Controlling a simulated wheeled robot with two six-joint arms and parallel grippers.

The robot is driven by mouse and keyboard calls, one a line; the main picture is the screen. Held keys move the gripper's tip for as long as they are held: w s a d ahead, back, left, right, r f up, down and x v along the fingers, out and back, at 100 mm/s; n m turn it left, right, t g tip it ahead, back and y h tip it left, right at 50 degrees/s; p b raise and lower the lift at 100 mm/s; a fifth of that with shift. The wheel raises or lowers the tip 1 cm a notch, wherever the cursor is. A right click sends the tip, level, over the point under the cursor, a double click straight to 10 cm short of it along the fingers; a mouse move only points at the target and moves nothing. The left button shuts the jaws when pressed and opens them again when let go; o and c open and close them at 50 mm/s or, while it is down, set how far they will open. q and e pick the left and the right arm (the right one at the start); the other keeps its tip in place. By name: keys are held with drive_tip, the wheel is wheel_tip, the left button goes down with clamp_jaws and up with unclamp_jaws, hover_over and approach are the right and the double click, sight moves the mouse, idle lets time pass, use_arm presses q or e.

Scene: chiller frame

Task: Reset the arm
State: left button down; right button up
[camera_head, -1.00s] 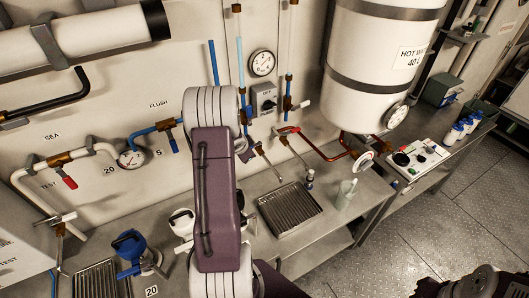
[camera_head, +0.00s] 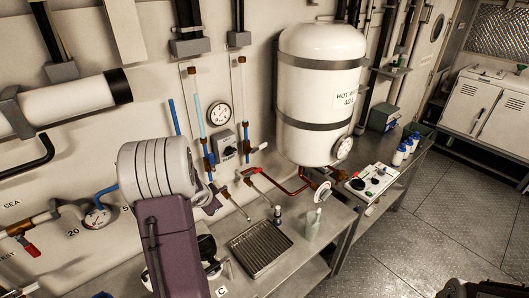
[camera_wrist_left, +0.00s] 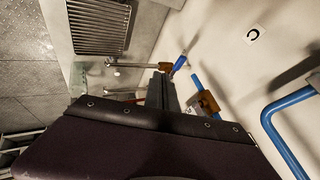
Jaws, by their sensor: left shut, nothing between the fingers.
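My left arm (camera_head: 170,235) reaches in from the lower left in the head view, its pale ringed joint in front of the wall. Its gripper does not show clearly there. In the left wrist view my left gripper (camera_wrist_left: 162,92) is a dark narrow shape beyond the purple arm housing. It is shut with nothing in it. A brass fitting with a blue handle (camera_wrist_left: 179,66) and a brass valve (camera_wrist_left: 207,101) appear close to it in that picture; I cannot tell the gap. My right gripper's fingers are not visible.
A white hot-water tank (camera_head: 316,95) hangs on the wall above a steel bench. The bench holds a drain grate (camera_head: 261,248), a pale cup (camera_head: 313,224) and a control box (camera_head: 371,182). Pipes, valves and a gauge (camera_head: 219,114) line the wall. The floor (camera_head: 420,235) at right is open.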

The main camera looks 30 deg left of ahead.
use_arm(q)
drive_tip(key=w+d+f+m+t+h+b, duration=0.1)
drive_tip(key=w+d+b, duration=0.2)
drive_tip(key=d, duration=0.5)
drive_tip(key=w+d+f+m+h+b, duration=0.1)
drive_tip(key=w+d+m+b, duration=0.15)
drive_tip(key=d, duration=0.45)
drive_tip(key=s+d+f+n+g+b, duration=0.1)
drive_tip(key=s+d+f+n+g, duration=0.2)
drive_tip(key=s, duration=0.6)
drive_tip(key=s+d+f+n+g+h+b, duration=0.1)
drive_tip(key=s+d+f+n+g, duration=0.2)
drive_tip(key=s+d, duration=0.5)
drive_tip(key=shift+s+d+f+n, duration=0.3)
drive_tip(key=shift+s+f+n, duration=0.05)
drive_tip(key=shift+f+n, duration=0.35)
drive_tip(key=shift+a, duration=0.1)
